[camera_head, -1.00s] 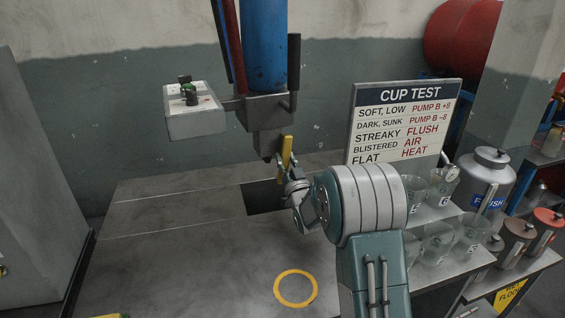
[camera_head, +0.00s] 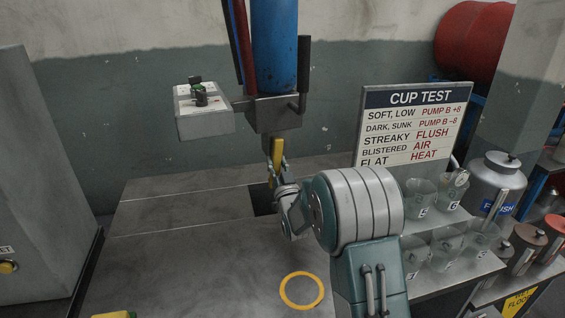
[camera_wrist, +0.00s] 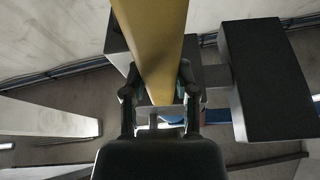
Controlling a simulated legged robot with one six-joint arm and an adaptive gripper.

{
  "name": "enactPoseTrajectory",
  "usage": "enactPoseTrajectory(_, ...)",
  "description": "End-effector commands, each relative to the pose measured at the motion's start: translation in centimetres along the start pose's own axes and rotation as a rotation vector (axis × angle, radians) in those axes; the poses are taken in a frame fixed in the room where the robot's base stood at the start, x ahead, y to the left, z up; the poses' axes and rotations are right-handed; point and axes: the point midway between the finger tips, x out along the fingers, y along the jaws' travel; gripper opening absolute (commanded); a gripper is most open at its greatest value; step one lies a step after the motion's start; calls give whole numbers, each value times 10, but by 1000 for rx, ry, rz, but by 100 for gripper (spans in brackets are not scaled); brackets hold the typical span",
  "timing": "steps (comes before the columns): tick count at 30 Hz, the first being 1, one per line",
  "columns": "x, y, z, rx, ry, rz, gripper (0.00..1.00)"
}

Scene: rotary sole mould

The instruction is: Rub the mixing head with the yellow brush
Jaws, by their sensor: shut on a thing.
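My gripper (camera_head: 275,182) is shut on the yellow brush (camera_head: 277,153), which stands roughly upright just below the mixing head. The brush also fills the upper middle of the wrist view (camera_wrist: 152,50), between my gripper's fingers (camera_wrist: 160,108). The mixing head (camera_head: 272,114) is a grey block under a blue cylinder, with a dark lever at its right. The brush's top overlaps the head's lower end in the head view; whether they touch I cannot tell. The brush's bristles are not clear in either view.
A control box (camera_head: 205,118) with a green button juts left from the head. The CUP TEST sign (camera_head: 414,122) and clear cups (camera_head: 419,192) stand at the right.

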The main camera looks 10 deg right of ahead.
Motion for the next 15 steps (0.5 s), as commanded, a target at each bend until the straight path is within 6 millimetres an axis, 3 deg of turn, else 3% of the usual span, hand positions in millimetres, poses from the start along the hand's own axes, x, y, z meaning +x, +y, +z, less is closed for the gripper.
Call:
enactPoseTrajectory(6,-2,-17,1,0,1,-2,0)
enactPoseTrajectory(15,4,-20,-8,-1,3,0,0)
